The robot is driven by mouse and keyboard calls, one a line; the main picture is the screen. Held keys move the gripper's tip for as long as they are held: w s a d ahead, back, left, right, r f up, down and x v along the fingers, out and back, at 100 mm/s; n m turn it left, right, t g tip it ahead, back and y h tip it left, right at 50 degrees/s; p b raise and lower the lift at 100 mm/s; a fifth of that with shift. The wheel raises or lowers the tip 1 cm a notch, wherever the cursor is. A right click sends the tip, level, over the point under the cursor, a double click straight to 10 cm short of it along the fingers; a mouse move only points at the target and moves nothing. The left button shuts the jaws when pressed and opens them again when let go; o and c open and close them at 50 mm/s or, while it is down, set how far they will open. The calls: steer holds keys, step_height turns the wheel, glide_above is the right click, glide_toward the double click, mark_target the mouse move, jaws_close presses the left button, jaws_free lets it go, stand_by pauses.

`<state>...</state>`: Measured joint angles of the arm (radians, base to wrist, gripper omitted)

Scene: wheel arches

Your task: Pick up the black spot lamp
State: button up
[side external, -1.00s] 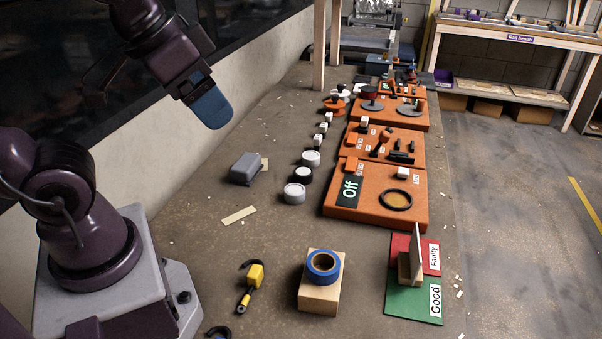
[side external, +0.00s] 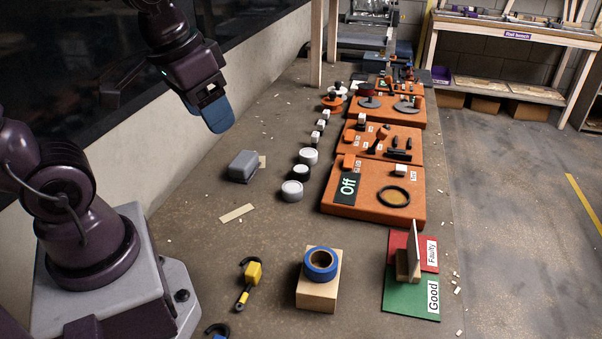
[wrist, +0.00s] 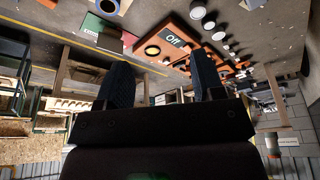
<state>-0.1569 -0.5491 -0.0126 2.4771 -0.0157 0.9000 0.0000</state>
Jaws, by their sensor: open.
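A short round lamp with a dark body and pale top (side external: 301,173), which looks like the black spot lamp, stands on the bench between two white round lamps. It seems to show in the wrist view too (wrist: 209,25), small and near the top. My gripper (side external: 213,115) has blue fingers, is empty and hangs well above the bench, up and left of the lamp in the side view. In the wrist view its two fingers (wrist: 161,75) stand apart with nothing between them.
White round lamps (side external: 292,191) (side external: 308,156) stand close on both sides of the dark one. A grey box (side external: 244,165) lies to their left. Orange boards (side external: 340,208) run along their right. A blue tape roll (side external: 320,264) sits on a wooden block nearer the camera.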

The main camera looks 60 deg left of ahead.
steer(key=w+a+f+n+g+h, duration=0.2)
steer(key=w+a+f+n+h, duration=0.25)
steer(key=w+f+n, duration=0.45)
steer(key=n+t+h, duration=0.3)
steer(key=n+t, duration=0.5)
steer(key=n, duration=0.8)
glide_above(299, 168)
steer(key=s+d, duration=0.5)
steer(key=s, duration=0.2)
steer(key=f, duration=1.4)
steer(key=shift+s+a+f, duration=0.1)
steer(key=shift+a+f, duration=0.15)
steer(key=shift+f, duration=0.05)
steer(key=shift+w+a+f+n+t+y, duration=0.25)
steer(key=shift+w+a+n+t+y, duration=0.15)
steer(key=shift+a+n, duration=0.2)
steer(key=shift+w+a+f+n+t+y, duration=0.25)
steer(key=shift+w+a+n+t, duration=0.25)
steer(key=shift+n, duration=0.1)
steer(key=w+a+f+n+y, duration=0.1)
steer(key=w+a+f+n+t, duration=0.1)
steer(key=a+n, duration=0.1)
steer(key=shift+w+f+t+y, duration=0.15)
steer(key=shift+f+t+y, duration=0.15)
steer(key=shift+f+y, duration=0.1)
step_height(299, 168, down, 3)
steer(key=shift+w+d+f, duration=0.1)
steer(key=shift+w+f, duration=0.05)
steer(key=shift+x, duration=1.3)
steer(key=c, duration=0.6)
